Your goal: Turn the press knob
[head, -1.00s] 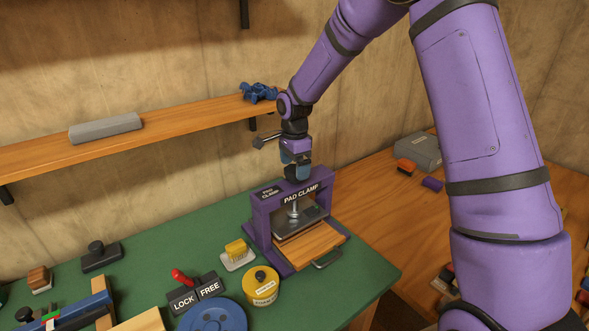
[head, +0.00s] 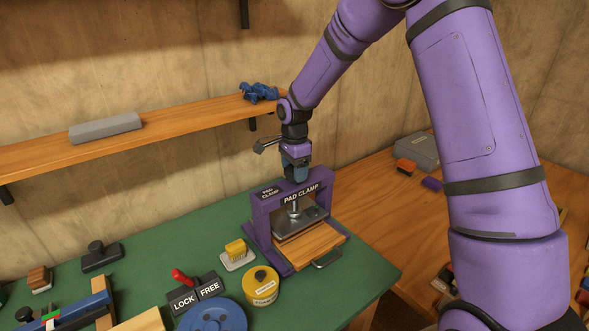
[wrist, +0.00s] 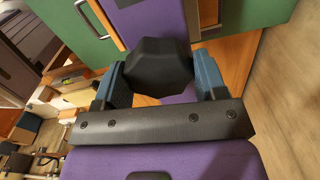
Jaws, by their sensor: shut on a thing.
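The press is a purple frame (head: 262,212) labelled PAD CLAMP, standing on the green bench top. A metal screw (head: 294,207) runs down through its top bar to a grey plate (head: 312,216) above a wooden board (head: 318,240). The press knob (wrist: 160,68) is black and many-sided, and shows in the wrist view between the two blue fingers. My gripper (head: 296,174) points down above the top bar and is shut on the knob. In the head view the gripper mostly hides the knob.
A wooden shelf (head: 180,128) with a grey bar (head: 106,128) runs behind.

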